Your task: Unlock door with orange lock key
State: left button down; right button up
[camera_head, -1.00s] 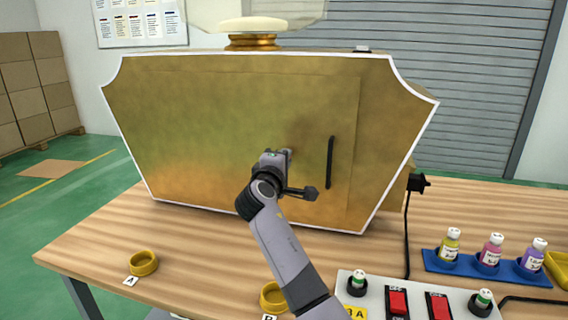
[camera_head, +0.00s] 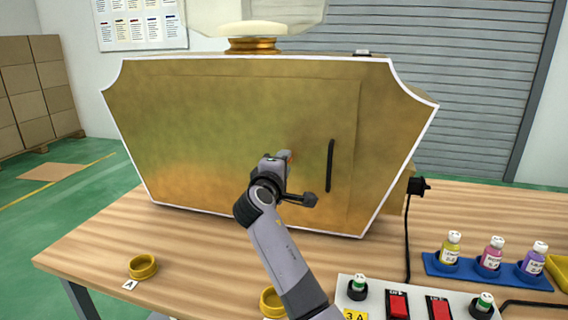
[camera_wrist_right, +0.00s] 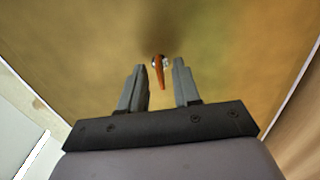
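The large golden cabinet (camera_head: 210,130) stands on the table with its door (camera_head: 335,105) closed and a black vertical handle (camera_head: 330,165) on the door's right side. The orange key (camera_wrist_right: 160,72) sits at a silver lock (camera_wrist_right: 157,62) in the golden face; a bit of orange also shows by the fingertips in the head view (camera_head: 290,157). My right gripper (camera_head: 284,158) faces the lock. My left gripper is out of view.
A control panel (camera_head: 373,286) with red switches stands at the front right. A blue holder (camera_head: 510,274) carries small bottles. Yellow rings (camera_head: 143,266) lie on the front of the table (camera_head: 200,255). A black cable hangs right of the cabinet.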

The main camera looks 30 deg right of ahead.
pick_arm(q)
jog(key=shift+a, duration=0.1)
pick_arm(e)
jog(key=v, duration=0.6)
jog(key=shift+a, duration=0.15)
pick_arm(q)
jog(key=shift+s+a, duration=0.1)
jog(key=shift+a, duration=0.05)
pick_arm(e)
jog(key=shift+s, duration=0.15)
